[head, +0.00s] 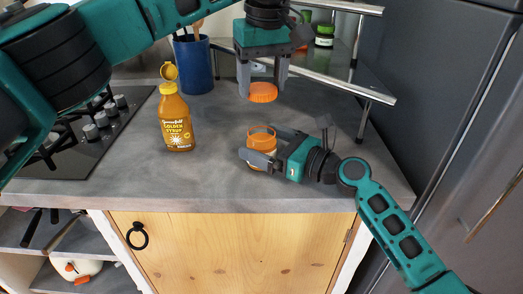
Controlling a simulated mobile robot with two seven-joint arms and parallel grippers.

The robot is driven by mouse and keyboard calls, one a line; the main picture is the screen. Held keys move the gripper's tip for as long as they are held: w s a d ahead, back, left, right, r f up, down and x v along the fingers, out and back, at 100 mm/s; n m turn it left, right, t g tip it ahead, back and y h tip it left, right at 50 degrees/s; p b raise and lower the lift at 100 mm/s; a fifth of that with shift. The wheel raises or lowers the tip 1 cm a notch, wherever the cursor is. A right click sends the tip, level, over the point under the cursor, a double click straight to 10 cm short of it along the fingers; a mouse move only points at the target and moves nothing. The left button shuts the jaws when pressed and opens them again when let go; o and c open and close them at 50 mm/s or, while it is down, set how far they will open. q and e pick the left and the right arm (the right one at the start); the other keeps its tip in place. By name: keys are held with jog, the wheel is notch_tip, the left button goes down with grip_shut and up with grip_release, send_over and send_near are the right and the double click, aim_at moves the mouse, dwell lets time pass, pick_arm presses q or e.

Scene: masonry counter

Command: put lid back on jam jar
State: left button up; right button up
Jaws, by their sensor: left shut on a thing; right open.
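The orange lid (263,93) is between the fingers of my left gripper (263,88), which is shut on it and points down. The lid is in the air above the jam jar, apart from it. The jam jar (262,142) stands on the grey counter near its front edge, with an orange rim at its top. My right gripper (258,148) comes in from the right at jar height. Its open fingers are around or close beside the jar, and they hide part of it.
A golden syrup bottle (175,120) with its cap flipped open stands left of the jar. A blue utensil pot (193,65) is behind it. A hob (85,130) is at the left. A metal-edged shelf (335,70) with small jars (324,36) stands at the back right.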

jog(key=shift+w+a, duration=0.35)
jog(key=shift+a, duration=0.2)
jog(key=shift+c, duration=0.3)
jog(key=c, duration=1.4)
pick_arm(q)
send_over(262, 127)
jog(key=shift+s+f, duration=0.1)
jog(key=shift+f, duration=2.35)
jog(key=shift+f, duration=0.1)
jog(key=shift+f, duration=0.8)
jog(key=shift+f, duration=0.55)
